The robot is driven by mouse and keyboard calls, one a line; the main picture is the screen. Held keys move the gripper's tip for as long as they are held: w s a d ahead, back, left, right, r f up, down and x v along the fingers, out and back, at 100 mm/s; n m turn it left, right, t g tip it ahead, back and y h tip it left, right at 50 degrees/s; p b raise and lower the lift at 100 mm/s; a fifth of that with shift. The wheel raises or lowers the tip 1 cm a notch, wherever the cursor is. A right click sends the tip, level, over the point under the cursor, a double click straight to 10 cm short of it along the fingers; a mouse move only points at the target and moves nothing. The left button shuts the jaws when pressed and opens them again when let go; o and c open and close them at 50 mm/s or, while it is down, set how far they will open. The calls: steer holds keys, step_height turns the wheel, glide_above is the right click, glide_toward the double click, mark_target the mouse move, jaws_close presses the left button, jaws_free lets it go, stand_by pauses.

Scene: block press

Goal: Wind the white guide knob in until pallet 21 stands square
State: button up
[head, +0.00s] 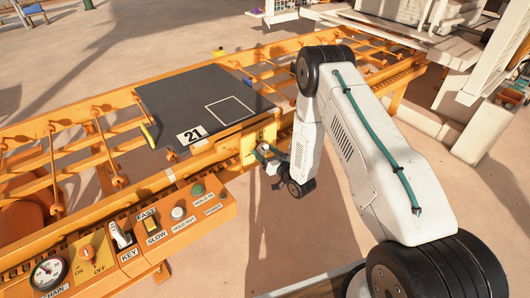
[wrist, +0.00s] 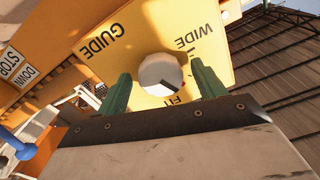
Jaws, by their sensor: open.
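Pallet 21 (head: 180,98) is a dark grey plate with a white "21" label and a white square outline, lying on the orange roller conveyor. The white guide knob (wrist: 158,71) is on a yellow plate (wrist: 150,40) lettered GUIDE, WIDE and FIT, upside down in the wrist view. A dark mark shows on its lower right, near FIT. My gripper (wrist: 160,68) is open, its green fingers on either side of the knob; contact is unclear. In the head view my gripper (head: 269,155) is at the yellow plate on the conveyor's near side.
An orange control panel (head: 150,235) at the lower left carries a dial, switches, and white and green buttons. A yellow piece (head: 148,136) stands by the pallet's left edge. Orange rails (head: 60,130) run along the conveyor. The floor in front is clear.

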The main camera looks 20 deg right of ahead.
steer(key=v, duration=0.7)
steer(key=shift+s, duration=0.15)
